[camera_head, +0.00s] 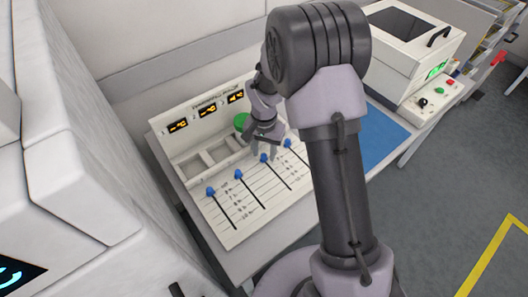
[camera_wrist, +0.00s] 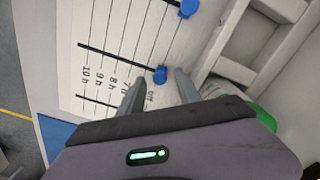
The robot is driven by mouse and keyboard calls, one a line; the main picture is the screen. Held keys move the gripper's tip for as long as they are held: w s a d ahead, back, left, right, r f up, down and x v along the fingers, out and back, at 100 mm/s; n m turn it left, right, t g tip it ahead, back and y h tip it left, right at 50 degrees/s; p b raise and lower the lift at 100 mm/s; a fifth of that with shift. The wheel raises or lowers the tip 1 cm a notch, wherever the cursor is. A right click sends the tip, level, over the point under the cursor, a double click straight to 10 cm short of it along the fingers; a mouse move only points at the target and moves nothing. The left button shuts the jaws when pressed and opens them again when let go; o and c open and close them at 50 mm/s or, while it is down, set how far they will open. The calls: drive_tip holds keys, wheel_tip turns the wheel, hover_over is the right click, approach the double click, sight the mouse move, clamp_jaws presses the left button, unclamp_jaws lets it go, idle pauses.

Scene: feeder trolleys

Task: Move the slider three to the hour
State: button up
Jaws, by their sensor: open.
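A white slanted slider panel (camera_head: 225,222) shows several black slots with blue knobs, all near the upper ends of their slots. The third blue knob from the left (camera_head: 264,158) is just below my gripper (camera_head: 266,148) in the head view. In the wrist view, a blue knob (camera_wrist: 160,75) appears between the two fingertips of my gripper (camera_wrist: 158,78), which are apart with gaps on both sides. I cannot tell how far the fingertips are above the panel. Hour labels (camera_wrist: 98,78) run beside the slots. Another blue knob (camera_wrist: 188,8) shows at the top.
The fourth knob (camera_head: 287,143) stands right of my gripper and the second knob (camera_head: 239,175) left. A green button (camera_head: 241,121) and open compartments (camera_head: 190,167) lie behind the sliders. A blue mat (camera_head: 385,140) and white machine (camera_head: 405,55) are to the right.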

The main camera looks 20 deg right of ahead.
drive_tip(key=shift+c, duration=0.2)
clamp_jaws()
idle(1.1)
